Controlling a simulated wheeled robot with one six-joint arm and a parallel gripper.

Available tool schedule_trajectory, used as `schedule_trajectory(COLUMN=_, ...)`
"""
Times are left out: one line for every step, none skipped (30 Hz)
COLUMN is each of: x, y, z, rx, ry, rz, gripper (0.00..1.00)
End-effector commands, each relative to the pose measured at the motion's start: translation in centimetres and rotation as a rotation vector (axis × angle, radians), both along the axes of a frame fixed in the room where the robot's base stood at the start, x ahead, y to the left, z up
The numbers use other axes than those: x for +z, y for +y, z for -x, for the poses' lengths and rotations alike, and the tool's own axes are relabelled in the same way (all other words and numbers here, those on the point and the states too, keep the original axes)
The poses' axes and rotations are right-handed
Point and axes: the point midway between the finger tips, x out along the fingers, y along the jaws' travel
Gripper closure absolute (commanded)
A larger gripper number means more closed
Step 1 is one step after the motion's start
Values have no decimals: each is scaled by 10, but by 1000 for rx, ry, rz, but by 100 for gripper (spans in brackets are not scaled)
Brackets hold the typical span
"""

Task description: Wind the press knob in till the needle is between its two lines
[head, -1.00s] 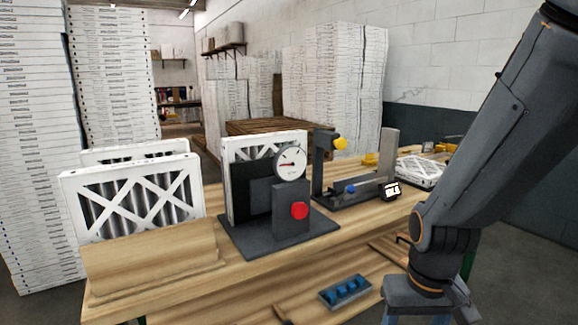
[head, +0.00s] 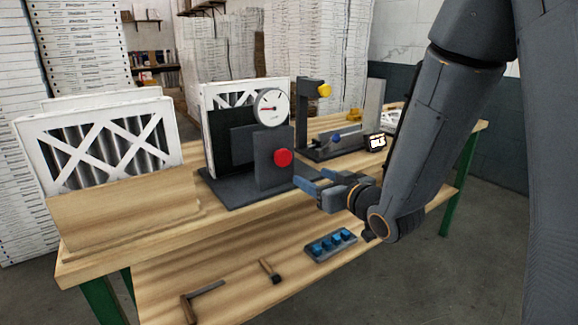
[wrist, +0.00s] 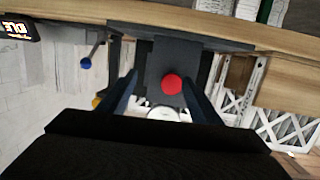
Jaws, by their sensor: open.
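The press (head: 240,186) is a dark stand on the wooden bench with a white-framed filter (head: 218,95) held in it. Its red round press knob (head: 283,157) faces me on the front block; in the wrist view the knob (wrist: 172,84) shows between the fingers. The white gauge (head: 271,107) sits above the knob, its needle pointing left; its lines are too small to read. My gripper (head: 302,179) is open and empty, just right of and below the knob, apart from it. In the wrist view the gauge is partly hidden behind my gripper.
A wooden rack with filters (head: 100,140) stands at left. A second fixture with a yellow knob (head: 324,90) and blue knob (head: 336,139) stands behind, near a small display (head: 377,142). A blue-pegged tray (head: 331,244), a hammer (head: 268,270) and a square (head: 204,298) lie in front.

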Motion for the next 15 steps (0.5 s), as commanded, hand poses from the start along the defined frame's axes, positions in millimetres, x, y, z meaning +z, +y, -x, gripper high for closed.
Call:
schedule_trajectory(x=4, y=8, z=0, rx=29, ry=-41, rz=-30, gripper=42)
schedule_trajectory(x=8, y=12, z=0, rx=44, ry=-63, rz=-46, gripper=42)
schedule_trajectory(x=12, y=16, z=1, rx=61, ry=-87, rz=-65, gripper=42)
schedule_trajectory(x=16, y=19, z=2, rx=72, ry=-103, rz=-77, gripper=42)
schedule_trajectory(x=18, y=21, z=3, rx=81, ry=-116, rz=-87, gripper=42)
schedule_trajectory(x=21, y=23, z=3, rx=89, ry=-128, rz=-96, gripper=42)
schedule_trajectory(x=23, y=24, z=3, rx=94, ry=-135, rz=-102, gripper=42)
schedule_trajectory(x=24, y=25, z=3, rx=97, ry=-140, rz=-106, gripper=42)
schedule_trajectory(x=24, y=27, z=1, rx=100, ry=-143, rz=-109, gripper=42)
schedule_trajectory(x=25, y=29, z=-1, rx=101, ry=-143, rz=-109, gripper=42)
schedule_trajectory(x=25, y=30, z=-3, rx=102, ry=-143, rz=-110, gripper=42)
schedule_trajectory(x=25, y=33, z=-6, rx=102, ry=-144, rz=-109, gripper=42)
schedule_trajectory(x=26, y=36, z=-10, rx=102, ry=-144, rz=-109, gripper=42)
schedule_trajectory(x=26, y=38, z=-14, rx=102, ry=-145, rz=-109, gripper=42)
schedule_trajectory(x=25, y=42, z=-19, rx=101, ry=-142, rz=-109, gripper=42)
